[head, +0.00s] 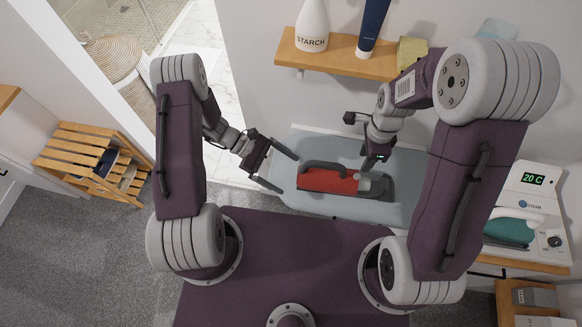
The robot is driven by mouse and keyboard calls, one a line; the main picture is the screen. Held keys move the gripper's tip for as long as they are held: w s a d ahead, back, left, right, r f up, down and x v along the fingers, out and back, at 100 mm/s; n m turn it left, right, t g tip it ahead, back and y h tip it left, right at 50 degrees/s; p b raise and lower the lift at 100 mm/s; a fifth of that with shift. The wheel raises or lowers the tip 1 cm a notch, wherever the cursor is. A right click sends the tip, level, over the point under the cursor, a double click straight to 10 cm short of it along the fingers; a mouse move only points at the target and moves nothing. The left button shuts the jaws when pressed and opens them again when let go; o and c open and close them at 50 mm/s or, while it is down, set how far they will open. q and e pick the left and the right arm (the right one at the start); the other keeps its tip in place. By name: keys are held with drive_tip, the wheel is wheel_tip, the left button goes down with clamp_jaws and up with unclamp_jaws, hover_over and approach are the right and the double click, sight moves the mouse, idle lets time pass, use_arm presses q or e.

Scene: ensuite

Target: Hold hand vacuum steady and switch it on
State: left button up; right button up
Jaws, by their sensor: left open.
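The hand vacuum (333,181), with a red body, dark handle and grey right end, lies on the pale blue ironing board (398,211). My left gripper (288,174) is open, its two fingers pointing right toward the vacuum's left end, with no clear contact. My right gripper (374,166) points down over the vacuum's right part, near the end of the handle. Its fingertips are small and partly hidden by its own body, so I cannot tell whether they touch the vacuum or how far apart they are. The switch cannot be made out.
A wooden wall shelf (340,62) holds a starch bottle (312,27) and a dark blue tube (373,22) behind the board. A steam iron station (528,205) stands at right. A slatted wooden rack (90,160) is at left. Carpet is clear at lower left.

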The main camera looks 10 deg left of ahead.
sight(299, 171)
use_arm(q)
drive_tip(key=w+d+f+n+t+h, duration=0.2)
drive_tip(key=f+n, duration=0.1)
drive_tip(key=shift+w, duration=0.3)
drive_tip(key=shift+w+d+f+t, duration=0.15)
drive_tip(key=shift+w+d+t, duration=0.05)
drive_tip(key=shift+d+t, duration=0.1)
drive_tip(key=x, duration=0.9)
use_arm(e)
drive_tip(key=shift+d, duration=0.15)
use_arm(q)
drive_tip(key=c, duration=1.8)
drive_tip(key=shift+c, duration=1.4)
use_arm(e)
drive_tip(key=shift+c, duration=0.6)
clamp_jaws()
